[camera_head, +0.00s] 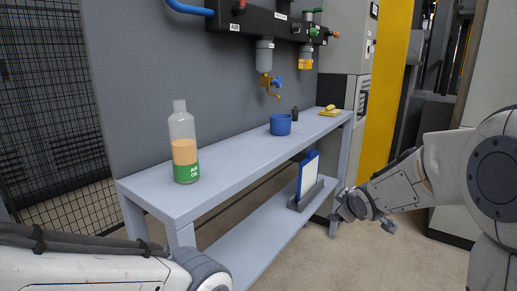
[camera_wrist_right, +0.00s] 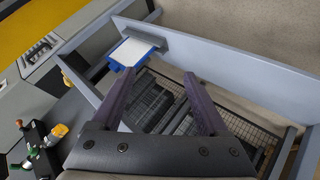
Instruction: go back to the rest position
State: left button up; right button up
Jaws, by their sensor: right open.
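My right gripper (camera_head: 362,218) is open and empty in the head view, right of the bench and beside its lower shelf. Its two fingers stand apart in the right wrist view (camera_wrist_right: 162,78), with nothing between them. My left arm comes in at the bottom left of the head view, but its gripper is out of the frame.
A grey bench (camera_head: 225,169) holds a bottle with a green label (camera_head: 184,151), a blue cup (camera_head: 280,125) and a yellow item (camera_head: 330,111). A blue-backed clipboard (camera_head: 309,173) stands in a holder on the lower shelf (camera_head: 245,247). A black manifold (camera_head: 265,24) hangs above. Floor is clear near the right gripper.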

jog(key=s+a+f+m+g, duration=0.2)
jog(key=s+f+m+g, duration=0.4)
jog(key=s, duration=0.6)
jog(key=s+a+f+m+g, duration=0.25)
jog(key=s+f, duration=0.45)
jog(key=s, duration=0.4)
jog(key=s+a+r+n+g+y, duration=0.1)
jog(key=s+a+r+n, duration=0.25)
jog(key=s+a, duration=0.35)
jog(key=s+a+r+n+g+y, duration=0.1)
jog(key=s+a+r+n, duration=0.25)
jog(key=s+a, duration=0.3)
notch_tip(320, 180, up, 33)
jog(key=p, duration=3.4)
jog(key=shift+w+d, duration=0.15)
jog(key=shift+d, duration=0.15)
jog(key=shift+r, duration=0.1)
